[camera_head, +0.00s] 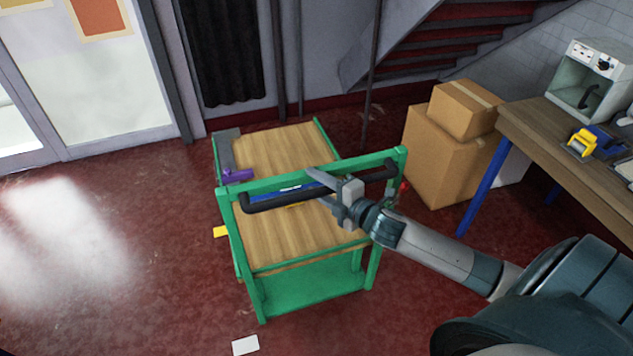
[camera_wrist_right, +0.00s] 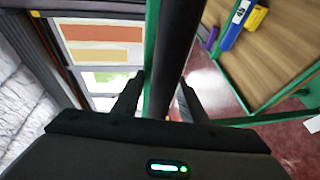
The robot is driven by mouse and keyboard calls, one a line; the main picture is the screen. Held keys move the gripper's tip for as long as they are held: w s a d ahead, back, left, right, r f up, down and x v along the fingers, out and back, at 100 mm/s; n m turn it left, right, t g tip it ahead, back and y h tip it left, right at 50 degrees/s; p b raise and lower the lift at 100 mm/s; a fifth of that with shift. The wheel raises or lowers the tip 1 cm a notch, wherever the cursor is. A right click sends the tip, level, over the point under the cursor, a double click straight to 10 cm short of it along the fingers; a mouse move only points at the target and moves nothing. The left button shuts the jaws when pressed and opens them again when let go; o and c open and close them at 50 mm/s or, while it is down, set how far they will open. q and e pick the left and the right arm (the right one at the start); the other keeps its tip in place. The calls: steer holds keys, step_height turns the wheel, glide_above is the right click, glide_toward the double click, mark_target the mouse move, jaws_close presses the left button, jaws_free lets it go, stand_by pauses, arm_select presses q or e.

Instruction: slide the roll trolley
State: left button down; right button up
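The roll trolley has a green frame (camera_head: 310,258), a wooden deck (camera_head: 300,228) and a black handle bar (camera_head: 268,201) along its near upper side. My right gripper (camera_head: 325,187) is at the handle, right of its middle. In the right wrist view the black handle bar (camera_wrist_right: 172,55) runs between the two fingers of my right gripper (camera_wrist_right: 160,88). A gap shows between the left finger and the bar, so the fingers look open around it. Contact with the right finger cannot be told. My left gripper is not in view.
Cardboard boxes (camera_head: 445,155) stand right of the trolley, beside a workbench (camera_head: 565,150) with blue legs. A purple item (camera_head: 237,175) is on the trolley's left side. A white card (camera_head: 245,345) lies on the red floor (camera_head: 110,240), which is otherwise clear left of the trolley.

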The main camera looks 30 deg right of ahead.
steer(key=shift+c, duration=0.6)
steer(key=shift+w, duration=0.1)
jaws_close()
